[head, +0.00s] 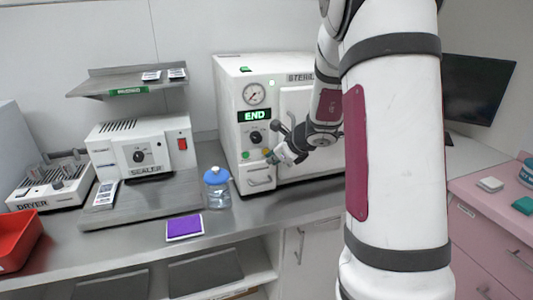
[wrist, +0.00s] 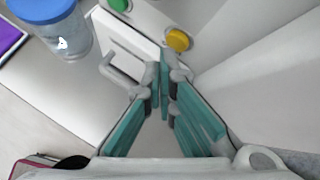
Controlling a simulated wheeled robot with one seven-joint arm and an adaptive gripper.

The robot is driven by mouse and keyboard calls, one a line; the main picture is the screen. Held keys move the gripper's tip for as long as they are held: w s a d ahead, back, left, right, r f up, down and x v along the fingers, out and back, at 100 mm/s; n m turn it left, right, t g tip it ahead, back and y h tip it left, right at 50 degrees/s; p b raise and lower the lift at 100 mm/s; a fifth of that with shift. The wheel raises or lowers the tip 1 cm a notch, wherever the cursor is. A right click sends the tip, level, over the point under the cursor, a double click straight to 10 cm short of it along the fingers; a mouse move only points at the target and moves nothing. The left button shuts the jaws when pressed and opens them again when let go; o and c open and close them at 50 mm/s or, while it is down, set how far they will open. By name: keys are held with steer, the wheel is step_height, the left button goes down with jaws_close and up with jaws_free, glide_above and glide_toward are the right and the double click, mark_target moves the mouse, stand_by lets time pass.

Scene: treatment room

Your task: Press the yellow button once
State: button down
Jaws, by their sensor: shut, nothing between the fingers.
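The yellow button (wrist: 178,40) is a round knob on the white front of the sterilizer (head: 232,100). In the head view the yellow button (head: 266,151) is small, just above my gripper tips. A green button (wrist: 118,4) sits left of it, and it also shows in the head view (head: 245,155). My gripper (head: 272,158) is shut and empty in front of the lower panel. In the wrist view my fingertips (wrist: 165,68) are just below the yellow button; I cannot tell whether they touch the panel.
A drawer handle (wrist: 122,70) lies left of my fingertips. A blue-lidded jar (head: 217,188) and a purple pad (head: 185,227) are on the counter to the left. The sealer (head: 140,150) and dryer (head: 50,185) stand further left. The sterilizer display (head: 254,114) reads END.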

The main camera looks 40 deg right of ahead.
steer(key=shift+w+d+r, duration=0.2)
steer(key=shift+w, duration=0.4)
stand_by(0.5)
steer(key=shift+s+d, duration=0.1)
stand_by(0.5)
steer(key=shift+s+d, duration=0.25)
steer(key=shift+s, duration=0.1)
steer(key=s, duration=0.1)
steer(key=s+a+b, duration=0.1)
steer(key=s, duration=0.3)
steer(key=shift+a+f+b, duration=0.1)
steer(key=shift+a+b, duration=0.2)
steer(key=shift+a, duration=0.1)
steer(key=shift+w, duration=0.1)
stand_by(0.6)
